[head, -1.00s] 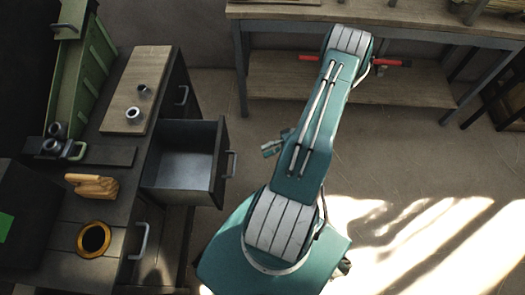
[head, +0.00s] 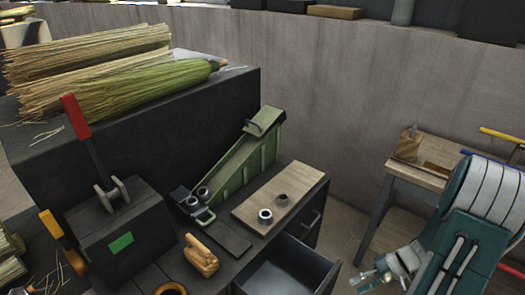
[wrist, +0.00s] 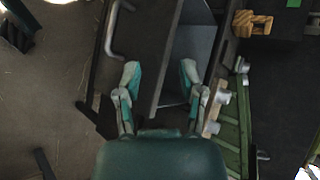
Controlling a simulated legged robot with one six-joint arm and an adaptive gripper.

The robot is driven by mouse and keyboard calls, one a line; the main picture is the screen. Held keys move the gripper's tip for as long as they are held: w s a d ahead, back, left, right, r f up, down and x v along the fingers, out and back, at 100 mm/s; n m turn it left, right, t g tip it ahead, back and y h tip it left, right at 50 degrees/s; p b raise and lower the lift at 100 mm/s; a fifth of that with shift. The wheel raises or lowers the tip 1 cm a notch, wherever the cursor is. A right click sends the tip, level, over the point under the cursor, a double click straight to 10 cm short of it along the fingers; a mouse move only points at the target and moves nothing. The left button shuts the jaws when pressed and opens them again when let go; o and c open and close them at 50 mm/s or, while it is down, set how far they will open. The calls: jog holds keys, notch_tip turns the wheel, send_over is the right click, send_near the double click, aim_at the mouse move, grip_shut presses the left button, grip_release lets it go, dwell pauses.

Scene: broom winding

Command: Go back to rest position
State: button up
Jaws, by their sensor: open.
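My gripper (head: 372,278) is at the lower right of the head view, with its arm folded in from the right edge. In the wrist view, my gripper (wrist: 159,72) has its two teal-tipped fingers spread apart with nothing between them. Beyond the fingers in the wrist view is the open dark drawer (wrist: 195,45). The same drawer (head: 285,270) is pulled out at the bottom of the head view, left of my gripper. I cannot tell how high the fingers are above the drawer.
The dark workbench (head: 208,280) carries a wooden board (head: 262,206) with two metal rings, a green sloped holder (head: 240,158), an orange block (head: 201,255) and a black box with a red lever (head: 78,118). Brooms (head: 140,90) lie behind. A wooden table (head: 415,172) stands at right.

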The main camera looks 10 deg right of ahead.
jog(key=w+a+r+n+g+h, duration=0.1)
jog(key=a+r+h, duration=0.35)
jog(key=r, duration=0.35)
jog(key=w+a+r+n+h, duration=0.1)
jog(key=a+r+n+h, duration=0.15)
jog(key=a+r, duration=0.45)
jog(key=s+a+r+t+h, duration=0.2)
jog(key=a+r, duration=0.2)
jog(key=r, duration=0.1)
jog(key=s+a+r+t+h, duration=0.1)
jog(key=s+a+r+t, duration=0.2)
jog(key=r, duration=0.3)
jog(key=shift+s+a+r+t+h, duration=0.15)
jog(key=shift+s+a+t+h, duration=0.2)
jog(key=shift+a, duration=0.3)
jog(key=shift+w+a, duration=0.1)
jog(key=shift+w, duration=0.05)
